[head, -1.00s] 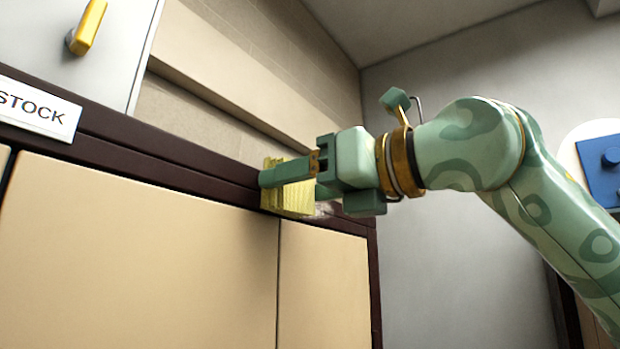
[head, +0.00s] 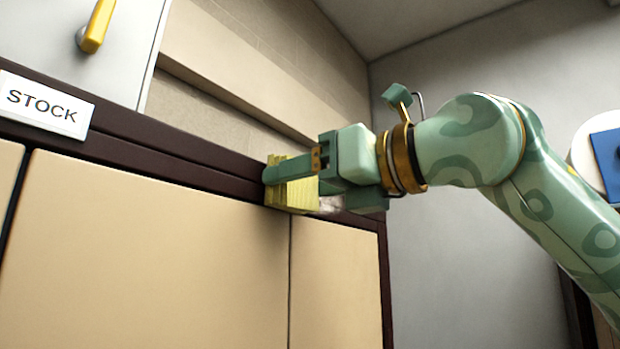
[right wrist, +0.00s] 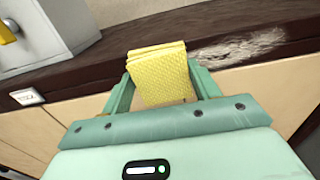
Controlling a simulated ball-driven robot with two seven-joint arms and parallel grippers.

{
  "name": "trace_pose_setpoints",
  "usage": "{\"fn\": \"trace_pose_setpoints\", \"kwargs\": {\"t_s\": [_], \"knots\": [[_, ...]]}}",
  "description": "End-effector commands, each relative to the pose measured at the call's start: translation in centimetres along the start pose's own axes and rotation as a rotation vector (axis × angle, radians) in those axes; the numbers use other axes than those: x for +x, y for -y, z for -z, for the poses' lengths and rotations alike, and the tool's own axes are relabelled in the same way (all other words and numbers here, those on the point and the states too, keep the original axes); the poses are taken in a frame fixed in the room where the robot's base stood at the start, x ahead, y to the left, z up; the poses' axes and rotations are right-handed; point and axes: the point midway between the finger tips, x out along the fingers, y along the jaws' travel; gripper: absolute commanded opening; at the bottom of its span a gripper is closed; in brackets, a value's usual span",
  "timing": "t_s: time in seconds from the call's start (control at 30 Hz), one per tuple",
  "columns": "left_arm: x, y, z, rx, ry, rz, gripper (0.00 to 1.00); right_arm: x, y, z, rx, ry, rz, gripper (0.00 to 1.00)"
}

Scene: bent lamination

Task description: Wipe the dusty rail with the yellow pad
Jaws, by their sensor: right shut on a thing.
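The yellow pad (head: 298,196) is a ribbed, folded block. My right gripper (head: 284,175) is shut on it, with one finger on each side; the right wrist view shows the pad (right wrist: 160,72) between both fingers. The dark brown rail (head: 180,160) runs along the top of the cream cabinet front. The pad is at the rail, near its right end; its contact face is hidden. A pale dust patch (right wrist: 240,46) lies on the rail, right of the pad in the right wrist view. A bit of the dust (head: 329,204) shows under my gripper in the head view. My left gripper is out of view.
A white box with a yellow handle (head: 97,26) stands on the left above the rail. A STOCK label (head: 44,104) is on the rail's left part. A beige wall ledge (head: 235,90) runs behind. The grey wall is at the right, with a blue panel (head: 607,158).

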Motion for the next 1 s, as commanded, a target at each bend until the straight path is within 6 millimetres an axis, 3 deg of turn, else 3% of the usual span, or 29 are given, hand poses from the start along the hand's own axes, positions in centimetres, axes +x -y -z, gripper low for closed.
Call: {"fn": "trace_pose_setpoints", "kwargs": {"t_s": [0.53, 1.0], "knots": [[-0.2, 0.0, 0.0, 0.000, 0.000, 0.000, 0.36, 0.8, 0.2, 0.0, 0.000, 0.000, 0.001, 0.43], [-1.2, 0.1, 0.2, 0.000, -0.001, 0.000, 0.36, 0.6, 3.5, -0.1, 0.001, 0.000, 0.001, 0.43]]}}
